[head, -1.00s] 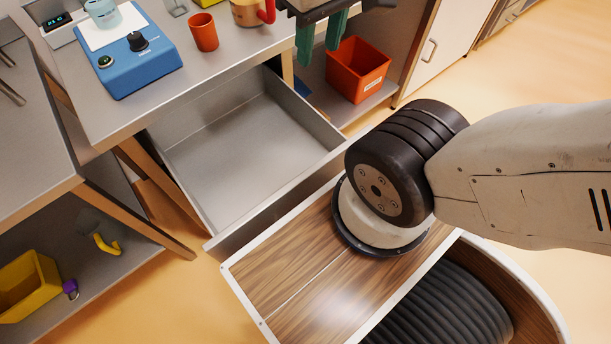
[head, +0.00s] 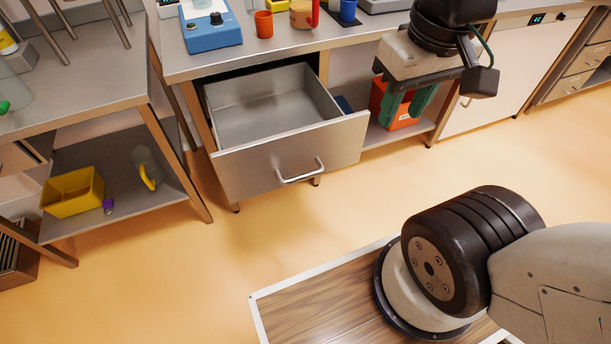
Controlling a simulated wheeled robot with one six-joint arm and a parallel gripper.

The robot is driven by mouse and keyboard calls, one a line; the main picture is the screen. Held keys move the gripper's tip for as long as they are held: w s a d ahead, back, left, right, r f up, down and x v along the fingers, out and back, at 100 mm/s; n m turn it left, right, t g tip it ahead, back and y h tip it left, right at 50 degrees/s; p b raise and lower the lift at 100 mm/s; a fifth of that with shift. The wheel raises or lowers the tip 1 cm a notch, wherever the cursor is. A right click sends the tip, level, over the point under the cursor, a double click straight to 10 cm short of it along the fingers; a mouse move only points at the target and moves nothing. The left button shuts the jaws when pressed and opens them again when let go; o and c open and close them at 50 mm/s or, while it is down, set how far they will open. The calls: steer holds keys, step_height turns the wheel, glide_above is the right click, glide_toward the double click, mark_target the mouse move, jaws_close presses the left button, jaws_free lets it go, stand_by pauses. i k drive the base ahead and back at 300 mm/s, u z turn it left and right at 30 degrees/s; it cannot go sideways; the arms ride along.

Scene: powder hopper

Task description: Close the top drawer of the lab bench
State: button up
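The top drawer (head: 245,166) of the lab bench (head: 290,52) stands pulled far out, its grey tray empty. A metal bar handle (head: 302,172) is on its front face. My gripper (head: 404,106) hangs to the right of the drawer, in front of the bench's right part in the picture. Its two green fingers point down with a gap between them, and nothing shows between them. It is apart from the drawer and its handle.
Blue device (head: 211,28), orange cup (head: 264,23) and mugs stand on the bench top. A red bin (head: 380,92) is on the shelf behind my gripper. A side table at left holds a yellow bin (head: 72,192) on its lower shelf. Floor before the drawer (head: 260,235) is clear.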

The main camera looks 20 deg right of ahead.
mark_target(276, 128)
steer(key=u, duration=0.3)
steer(key=i, duration=0.85)
steer(key=z, duration=0.35)
steer(key=k, duration=1)
steer(key=u, duration=0.95)
steer(key=i, duration=0.85)
steer(key=z, duration=0.65)
